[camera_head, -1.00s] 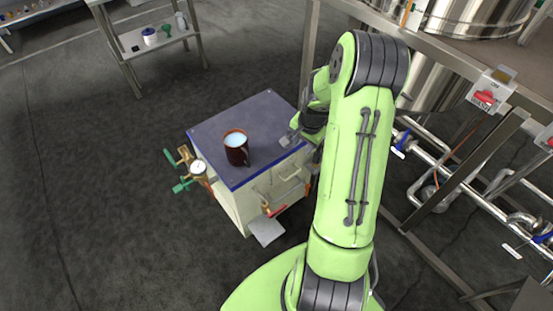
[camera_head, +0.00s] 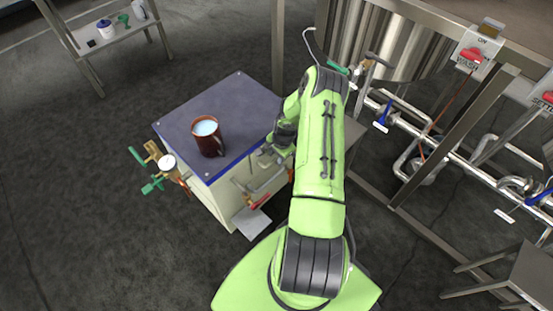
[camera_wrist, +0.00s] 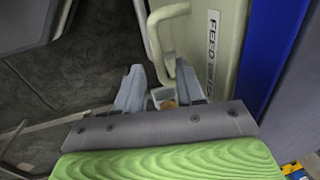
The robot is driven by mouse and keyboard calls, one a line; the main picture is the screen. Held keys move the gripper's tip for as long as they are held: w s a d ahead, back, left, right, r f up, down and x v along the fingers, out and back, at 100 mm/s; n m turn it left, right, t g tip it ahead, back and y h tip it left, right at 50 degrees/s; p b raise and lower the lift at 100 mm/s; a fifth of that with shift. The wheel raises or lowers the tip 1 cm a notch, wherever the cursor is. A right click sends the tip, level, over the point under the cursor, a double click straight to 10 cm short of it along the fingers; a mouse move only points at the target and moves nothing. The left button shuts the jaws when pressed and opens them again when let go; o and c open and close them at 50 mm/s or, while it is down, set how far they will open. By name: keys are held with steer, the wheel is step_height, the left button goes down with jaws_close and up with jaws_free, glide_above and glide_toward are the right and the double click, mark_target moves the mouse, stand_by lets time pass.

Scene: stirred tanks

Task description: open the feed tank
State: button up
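The feed tank (camera_head: 215,205) is a cream box with a dark blue lid (camera_head: 240,105). Its front has a pale bar handle (camera_head: 268,183). In the wrist view the tank's front (camera_wrist: 222,40) carries a "FEED" label, and the handle (camera_wrist: 155,40) stands out beside it. My gripper (camera_head: 268,156) is at the tank's front right edge, near lid height. In the wrist view my gripper (camera_wrist: 160,85) has its two fingers apart, with the lower end of the handle showing between or just beyond the tips. I cannot tell whether they touch it.
A brown mug (camera_head: 208,141) with pale contents stands on the lid. Brass valves with green handles (camera_head: 153,187) and a gauge (camera_head: 168,162) stick out at the left. Pipes (camera_head: 450,150) and steel frames fill the right. A shelf stands at back left; floor on the left is clear.

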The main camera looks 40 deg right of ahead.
steer(key=shift+w+f, duration=0.1)
steer(key=shift+f, duration=0.35)
jaws_close()
steer(key=s+p, duration=0.2)
steer(key=s, duration=1.1)
steer(key=shift+s+d+p, duration=0.2)
steer(key=shift+p, duration=0.15)
